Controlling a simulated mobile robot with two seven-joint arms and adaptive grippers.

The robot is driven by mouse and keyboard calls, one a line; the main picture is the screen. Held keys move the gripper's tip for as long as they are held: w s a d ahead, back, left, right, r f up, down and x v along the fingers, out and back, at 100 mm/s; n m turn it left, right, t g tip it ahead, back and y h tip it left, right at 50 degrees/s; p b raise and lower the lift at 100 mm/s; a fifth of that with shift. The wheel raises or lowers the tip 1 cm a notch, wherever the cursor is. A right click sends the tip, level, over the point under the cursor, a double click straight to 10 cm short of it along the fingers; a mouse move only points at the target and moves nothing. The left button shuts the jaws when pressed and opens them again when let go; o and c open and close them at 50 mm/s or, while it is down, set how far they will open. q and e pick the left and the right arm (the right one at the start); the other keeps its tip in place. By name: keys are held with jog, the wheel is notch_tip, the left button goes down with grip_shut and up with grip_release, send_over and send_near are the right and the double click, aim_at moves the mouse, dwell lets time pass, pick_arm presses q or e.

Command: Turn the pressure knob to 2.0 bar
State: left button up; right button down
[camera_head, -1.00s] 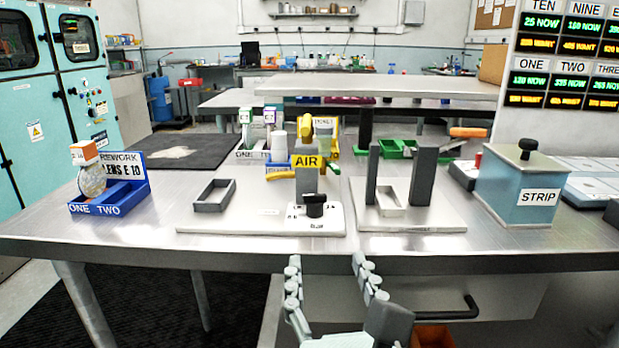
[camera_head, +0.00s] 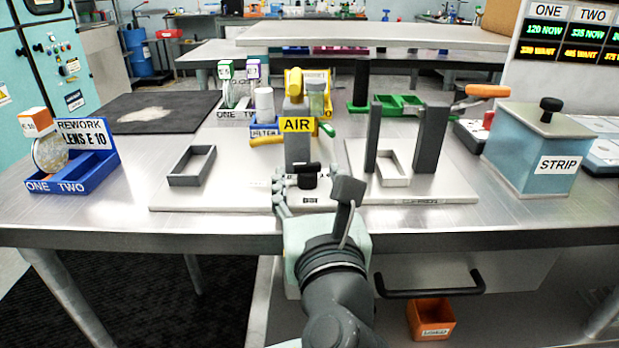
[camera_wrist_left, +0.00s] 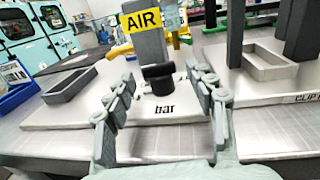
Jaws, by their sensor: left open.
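The black pressure knob (camera_head: 308,176) sits on a white plate marked "bar" at the foot of the grey post with the yellow AIR sign (camera_head: 296,125). In the left wrist view the knob (camera_wrist_left: 158,78) lies beyond and between the fingertips. My left gripper (camera_head: 305,195) is in front of the knob, low over the table's front part. Its fingers are open and nothing is between them; it also shows in the left wrist view (camera_wrist_left: 158,90). Contact with the knob cannot be seen. The scale marks around the knob are partly hidden and too small to read. My right gripper is out of view.
A grey open frame (camera_head: 192,166) lies left of the AIR post. Dark uprights (camera_head: 428,140) and a pale frame stand to the right. A blue STRIP box (camera_head: 535,150) is further right, a blue REWORK tray (camera_head: 75,185) far left. The table's front strip is mostly clear.

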pick_arm(q)
jog(key=shift+w, duration=0.1)
jog(key=c, duration=1.2)
jog(key=shift+o, duration=0.2)
jog(key=shift+a, duration=0.1)
jog(key=shift+h, duration=0.3)
jog(key=m+h, duration=0.1)
jog(key=h, duration=0.1)
jog(key=a+m+h, duration=0.1)
jog(key=m+h, duration=0.1)
jog(key=shift+h, duration=0.4)
jog(key=shift+w+a+m+g+h, duration=0.15)
jog(key=shift+m+g+h, duration=0.45)
jog(key=shift+m+h, duration=0.75)
jog(key=shift+w+a+m+g+h, duration=0.1)
jog(key=shift+m+g+h, duration=0.5)
jog(key=shift+m+h, duration=0.75)
jog(key=shift+s+h, duration=0.1)
jog(key=shift+h, duration=0.5)
jog(key=o, duration=1.2)
jog(key=shift+c, duration=0.2)
